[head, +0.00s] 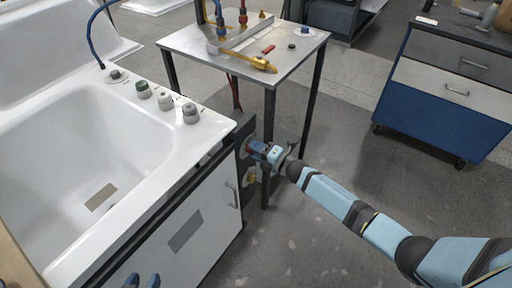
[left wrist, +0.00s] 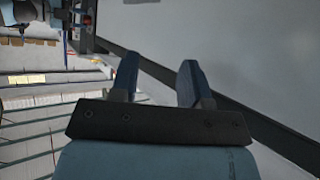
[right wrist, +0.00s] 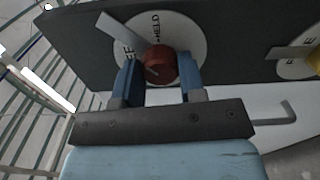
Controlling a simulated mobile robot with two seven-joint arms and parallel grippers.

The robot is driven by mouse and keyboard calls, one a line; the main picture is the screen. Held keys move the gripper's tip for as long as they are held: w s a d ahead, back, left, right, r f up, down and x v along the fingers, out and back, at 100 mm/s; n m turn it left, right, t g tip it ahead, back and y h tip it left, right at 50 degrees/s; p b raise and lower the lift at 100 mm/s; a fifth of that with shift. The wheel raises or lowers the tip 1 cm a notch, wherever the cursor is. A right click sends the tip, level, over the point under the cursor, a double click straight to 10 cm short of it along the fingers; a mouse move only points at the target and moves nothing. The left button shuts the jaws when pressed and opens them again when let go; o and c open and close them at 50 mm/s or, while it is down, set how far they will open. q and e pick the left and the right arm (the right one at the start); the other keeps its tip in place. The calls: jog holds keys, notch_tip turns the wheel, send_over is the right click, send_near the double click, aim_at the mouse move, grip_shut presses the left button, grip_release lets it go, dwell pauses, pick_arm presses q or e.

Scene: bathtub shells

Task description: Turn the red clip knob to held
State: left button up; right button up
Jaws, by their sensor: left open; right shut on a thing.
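The red clip knob (right wrist: 159,66) sits in the middle of a white dial (right wrist: 190,40) on a dark panel (right wrist: 235,45). My right gripper (right wrist: 160,75) is shut on this knob, a finger on each side. A pale pointer (right wrist: 118,32) sticks out to the upper left from the knob. The word HELD stands right of the pointer; other letters beside it are partly covered. In the head view my right gripper (head: 258,148) is at the panel by the tub's end. My left gripper (head: 142,281) is open and empty near the white cabinet front; its fingers also show in the left wrist view (left wrist: 158,82).
A second dial (right wrist: 299,70) with its own pale pointer is at the right edge of the right wrist view. The white bathtub shell (head: 150,105) has several knobs on its rim. A metal table (head: 290,62) with fittings stands behind the panel. A blue cabinet (head: 435,105) stands at right.

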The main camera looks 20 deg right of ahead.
pick_arm(q)
jog(key=p, duration=0.3)
jog(key=shift+s+a+r, duration=0.2)
jog(key=shift+r, duration=0.15)
pick_arm(e)
jog(key=m, duration=0.8)
jog(key=shift+m, duration=0.4)
pick_arm(q)
jog(key=shift+f+g, duration=0.15)
jog(key=shift+g, duration=0.15)
pick_arm(e)
jog(key=o, duration=0.9)
pick_arm(q)
jog(key=shift+r, duration=0.25)
jog(key=shift+r+p, duration=0.15)
jog(key=shift+p, duration=0.65)
pick_arm(e)
jog(key=v, duration=1.3)
jog(key=shift+s+d, duration=0.25)
jog(key=shift+s, duration=0.05)
